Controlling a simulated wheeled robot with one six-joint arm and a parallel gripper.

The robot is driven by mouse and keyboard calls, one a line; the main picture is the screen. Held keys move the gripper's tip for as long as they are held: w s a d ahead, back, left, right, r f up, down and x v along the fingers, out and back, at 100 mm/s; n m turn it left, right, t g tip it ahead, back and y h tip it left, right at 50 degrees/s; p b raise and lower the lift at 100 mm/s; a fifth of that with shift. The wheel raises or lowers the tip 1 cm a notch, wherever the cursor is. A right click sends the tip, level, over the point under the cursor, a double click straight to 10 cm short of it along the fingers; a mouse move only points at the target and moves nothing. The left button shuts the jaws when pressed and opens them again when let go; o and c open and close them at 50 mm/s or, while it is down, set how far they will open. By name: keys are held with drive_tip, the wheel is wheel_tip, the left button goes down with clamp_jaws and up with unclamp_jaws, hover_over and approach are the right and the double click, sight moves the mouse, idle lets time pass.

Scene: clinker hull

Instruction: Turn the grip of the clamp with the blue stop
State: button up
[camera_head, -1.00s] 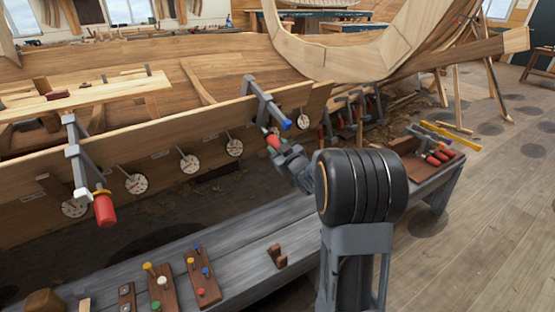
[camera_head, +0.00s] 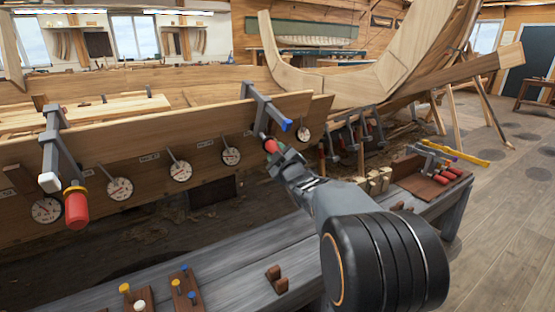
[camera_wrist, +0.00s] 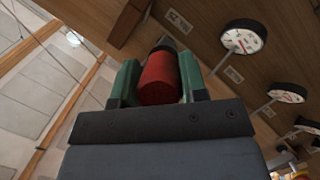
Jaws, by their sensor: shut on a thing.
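The clamp with the blue stop (camera_head: 285,125) hangs on the upper plank edge of the hull, right of centre in the head view. Its red grip (camera_head: 270,144) points down and toward me. My gripper (camera_head: 278,153) is shut on this grip. In the wrist view the red grip (camera_wrist: 159,78) sits between the two green fingers of my gripper (camera_wrist: 158,82). The far end of the grip is dark, and the blue stop does not show there. A second clamp (camera_head: 62,150), with a white stop (camera_head: 49,182) and a red grip (camera_head: 76,208), hangs at the left.
Round dials (camera_head: 180,171) line the plank below the clamps. A grey bench (camera_head: 235,262) runs below, with boards of coloured pegs (camera_head: 184,291) and a brown holder (camera_head: 277,279). Red-handled tools (camera_head: 447,174) lie at its right end.

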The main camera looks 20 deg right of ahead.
drive_tip(key=shift+r, duration=0.1)
drive_tip(key=o, duration=0.9)
drive_tip(key=shift+s+a+f+p, duration=0.15)
drive_tip(key=shift+s+f+p, duration=0.2)
drive_tip(key=shift+s, duration=1.95)
drive_tip(key=shift+s+a+f+p, duration=0.1)
drive_tip(key=shift+s+f+p, duration=0.2)
drive_tip(key=shift+s, duration=1.95)
drive_tip(key=shift+s+a+f+p, duration=0.15)
drive_tip(key=shift+s+f+p, duration=0.2)
drive_tip(key=shift+s, duration=1.95)
drive_tip(key=shift+r, duration=0.1)
